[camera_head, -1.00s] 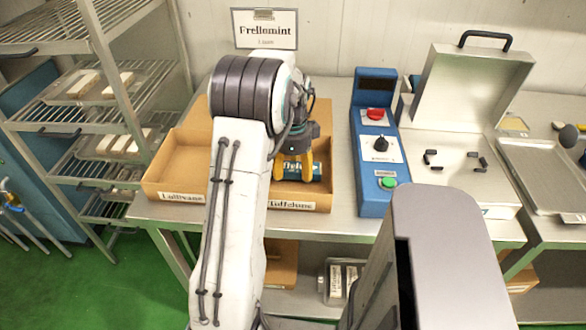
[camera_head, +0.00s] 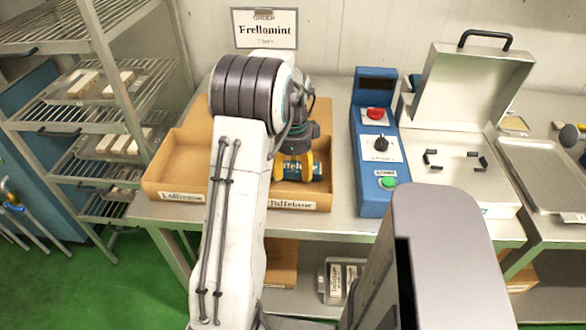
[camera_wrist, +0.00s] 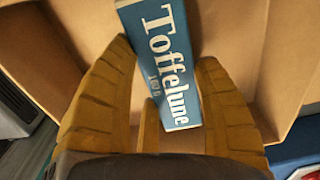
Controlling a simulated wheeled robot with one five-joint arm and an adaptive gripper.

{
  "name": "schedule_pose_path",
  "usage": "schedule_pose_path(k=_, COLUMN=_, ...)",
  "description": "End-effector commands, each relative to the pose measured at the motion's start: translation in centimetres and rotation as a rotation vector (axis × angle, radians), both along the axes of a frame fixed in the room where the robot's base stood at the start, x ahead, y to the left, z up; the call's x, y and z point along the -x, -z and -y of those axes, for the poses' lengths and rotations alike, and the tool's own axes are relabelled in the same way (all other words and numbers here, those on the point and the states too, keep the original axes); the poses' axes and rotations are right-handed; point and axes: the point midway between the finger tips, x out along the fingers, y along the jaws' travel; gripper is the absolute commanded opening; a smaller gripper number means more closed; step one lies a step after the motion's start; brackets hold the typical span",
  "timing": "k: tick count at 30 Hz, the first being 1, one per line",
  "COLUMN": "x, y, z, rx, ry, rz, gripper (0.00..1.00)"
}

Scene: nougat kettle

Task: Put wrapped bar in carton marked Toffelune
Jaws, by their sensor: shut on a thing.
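The wrapped bar (camera_head: 311,173) is blue-teal with white lettering. In the wrist view it (camera_wrist: 163,60) reads "Toffelune". My gripper (camera_head: 294,170) has its yellow fingers closed on the bar, one on each side in the wrist view (camera_wrist: 168,75). The bar and fingertips are over or within the open brown carton marked Toffelune (camera_head: 318,201), behind its front wall. I cannot tell whether the bar touches the carton floor. My arm hides part of this carton.
Another open brown carton (camera_head: 175,172), its label hard to read, stands at the left. A blue control box (camera_head: 371,152) with buttons stands close on the right, then an open metal press (camera_head: 470,75). A wire rack (camera_head: 90,95) is at far left.

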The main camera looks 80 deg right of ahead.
Motion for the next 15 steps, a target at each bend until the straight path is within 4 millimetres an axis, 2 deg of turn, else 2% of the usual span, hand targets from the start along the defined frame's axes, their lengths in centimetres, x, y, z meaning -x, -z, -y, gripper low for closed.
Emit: schedule_pose_path(k=15, x=0.00, y=0.45, z=0.01, rx=0.000, ry=0.000, rz=0.000, gripper=0.23)
